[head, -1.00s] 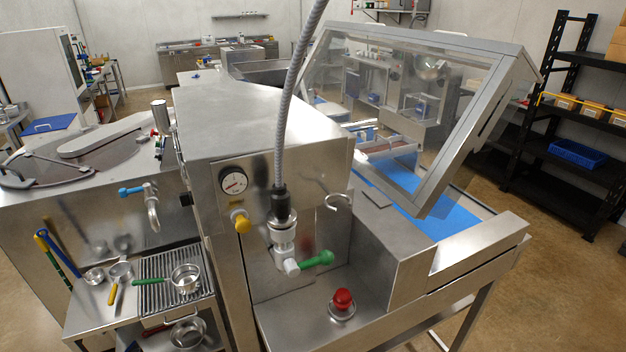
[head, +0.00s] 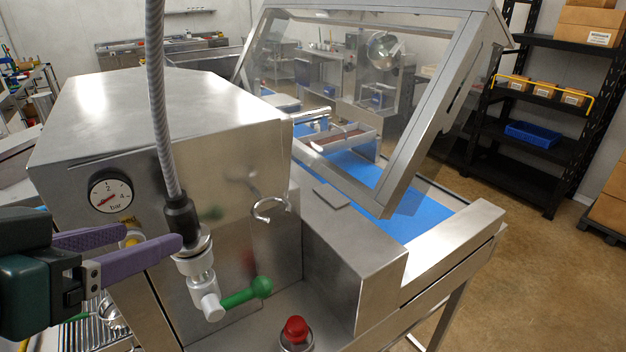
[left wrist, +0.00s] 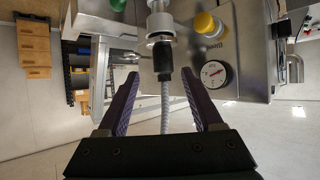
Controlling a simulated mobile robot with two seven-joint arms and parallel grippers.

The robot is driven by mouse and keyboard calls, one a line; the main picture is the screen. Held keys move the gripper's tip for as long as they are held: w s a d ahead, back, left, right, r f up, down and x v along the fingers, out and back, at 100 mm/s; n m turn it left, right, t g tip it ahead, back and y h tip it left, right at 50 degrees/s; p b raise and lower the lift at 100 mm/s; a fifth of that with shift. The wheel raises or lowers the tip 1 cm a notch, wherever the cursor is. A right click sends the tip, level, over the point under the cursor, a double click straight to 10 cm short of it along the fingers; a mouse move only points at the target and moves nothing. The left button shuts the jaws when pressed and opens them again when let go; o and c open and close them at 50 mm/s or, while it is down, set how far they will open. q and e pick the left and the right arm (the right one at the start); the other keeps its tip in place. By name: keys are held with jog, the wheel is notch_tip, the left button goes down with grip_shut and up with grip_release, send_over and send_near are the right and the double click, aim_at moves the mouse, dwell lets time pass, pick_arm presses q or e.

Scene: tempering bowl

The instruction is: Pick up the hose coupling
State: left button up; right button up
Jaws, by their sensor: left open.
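The hose coupling (head: 191,250), a metal collar under a black sleeve (head: 181,220), sits upright on a metal valve with a green handle (head: 248,292). A grey ribbed hose (head: 158,100) rises from the sleeve. My left gripper (head: 152,238) is open, its purple fingers beside the sleeve; the lower finger overlaps the collar's edge in the head view. In the left wrist view the sleeve (left wrist: 162,62) lies just beyond the fingertips (left wrist: 160,76), and the hose runs between the open fingers. I cannot tell whether a finger touches it. My right gripper is not in view.
A pressure gauge (head: 110,191) is on the steel housing beside my left gripper. A yellow knob (left wrist: 207,25) is near the coupling. A metal hook (head: 271,208) and a red button (head: 295,330) are to the right. A clear hood (head: 370,90) stands behind.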

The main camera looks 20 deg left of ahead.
aim_at(173, 225)
pick_arm(q)
jog(key=shift+o, duration=0.5)
jog(key=p+x, duration=0.1)
jog(key=x, duration=0.2)
jog(key=shift+w+a+r, duration=0.1)
jog(key=shift+w+r, duration=0.05)
jog(key=shift+w, duration=0.05)
jog(key=shift+w+f, duration=0.35)
jog(key=shift+w+a+f+p, duration=0.1)
jog(key=shift+w+f+p, duration=0.1)
jog(key=shift+w+p, duration=0.35)
jog(key=p+x, duration=0.1)
jog(key=x, duration=0.2)
jog(key=shift+a+f, duration=0.1)
jog(key=shift+a, duration=0.1)
jog(key=shift+w+f, duration=0.35)
jog(key=shift+w, duration=0.1)
jog(key=shift+c, duration=0.2)
grip_shut()
